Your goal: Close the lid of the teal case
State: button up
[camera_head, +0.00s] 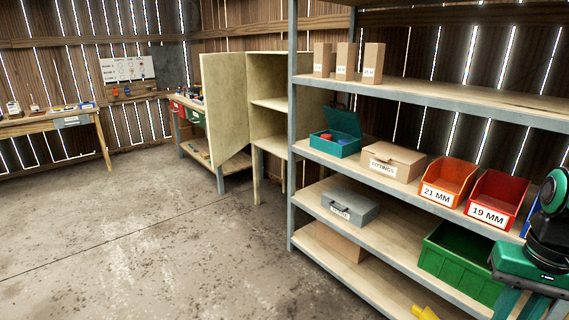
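The teal case (336,147) stands on the middle shelf of the grey-framed shelving unit, near its left end. Its lid (344,121) is raised and leans back, so the case is open. A small red thing and a blue thing show inside the case. Parts of my own body show at the right edge, well apart from the case.
A tan fittings box (392,163) stands close to the right of the teal case, then an orange bin (450,182) and a red bin (496,198). The shelf (440,97) above carries several cardboard boxes. The floor (150,230) at left is clear.

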aim_at(344, 121)
jog(key=u, duration=0.2)
jog(key=i, duration=2.2)
jog(key=u, duration=0.25)
